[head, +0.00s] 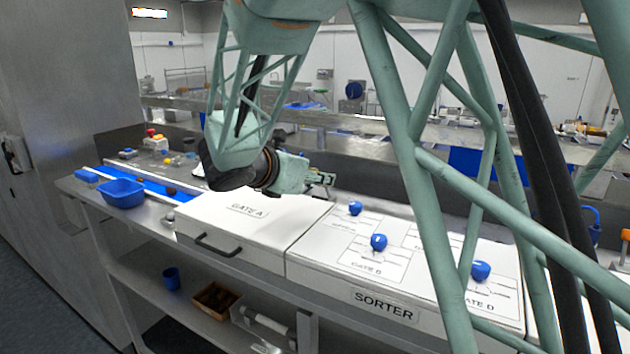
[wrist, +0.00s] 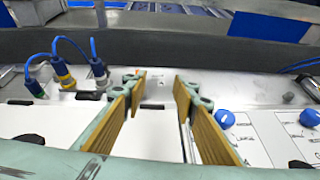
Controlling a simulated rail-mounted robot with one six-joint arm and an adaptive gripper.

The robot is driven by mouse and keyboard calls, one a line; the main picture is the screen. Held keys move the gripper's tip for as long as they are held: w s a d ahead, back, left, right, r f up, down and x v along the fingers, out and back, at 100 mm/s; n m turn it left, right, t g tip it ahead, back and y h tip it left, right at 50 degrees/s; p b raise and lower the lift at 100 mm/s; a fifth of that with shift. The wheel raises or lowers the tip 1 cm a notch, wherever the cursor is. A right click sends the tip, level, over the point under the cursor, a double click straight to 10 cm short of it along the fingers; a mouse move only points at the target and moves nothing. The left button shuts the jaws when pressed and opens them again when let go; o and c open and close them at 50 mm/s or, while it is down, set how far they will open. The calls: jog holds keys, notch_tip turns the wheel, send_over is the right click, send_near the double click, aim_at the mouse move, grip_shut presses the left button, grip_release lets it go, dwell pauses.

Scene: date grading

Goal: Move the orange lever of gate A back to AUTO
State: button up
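A white lidded box marked GATE A (head: 275,222) stands on the bench at centre left of the head view, with a dark handle (head: 216,246) on its front.
The panel marked SORTER (head: 384,304) is to the right, with blue knobs (head: 378,242) standing up. Blue plugs with cables (wrist: 67,77) rise left of my gripper in the wrist view. A blue basket (head: 122,193) is at the bench's left end.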

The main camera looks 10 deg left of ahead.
aim_at(327, 188)
jog(key=shift+n+t+y, duration=0.3)
jog(key=shift+n+t, duration=0.1)
jog(key=shift+n, duration=0.3)
jog(key=a, duration=0.4)
jog(key=shift+w+a+f, duration=0.1)
jog(key=shift+a, duration=0.15)
jog(key=shift+d, duration=0.15)
jog(key=shift+w, duration=0.1)
jog(key=shift+x, duration=6.8)
jog(key=shift+f, duration=0.15)
grip_shut()
